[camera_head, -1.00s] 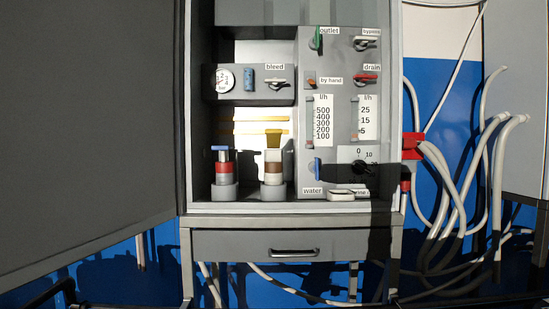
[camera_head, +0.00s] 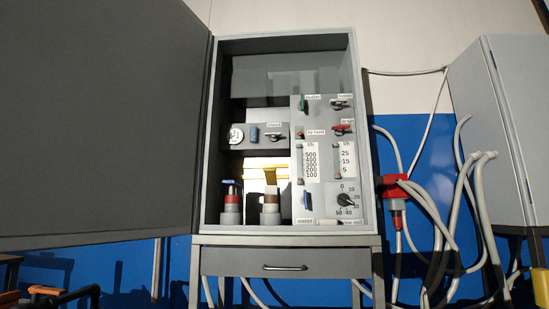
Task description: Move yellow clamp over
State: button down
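A yellow piece (camera_head: 270,189), which looks like the yellow clamp, sits at the top of the right-hand brown-and-white cylinder (camera_head: 270,208) inside the open cabinet (camera_head: 222,90). Its exact shape is too small to tell. Yellow horizontal bars (camera_head: 262,167) show behind the cylinders. My gripper is not in view.
The large grey door (camera_head: 90,120) stands open at left. Right of the cylinders is a panel with a black dial (camera_head: 347,200) and a blue lever (camera_head: 307,201). Pale hoses (camera_head: 440,250) and a red fitting (camera_head: 393,187) hang at right. A drawer (camera_head: 285,263) is closed below.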

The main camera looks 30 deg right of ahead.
aim_at(270, 175)
jog(key=u, duration=0.2)
jog(key=i, duration=1.1)
jog(key=z, duration=0.85)
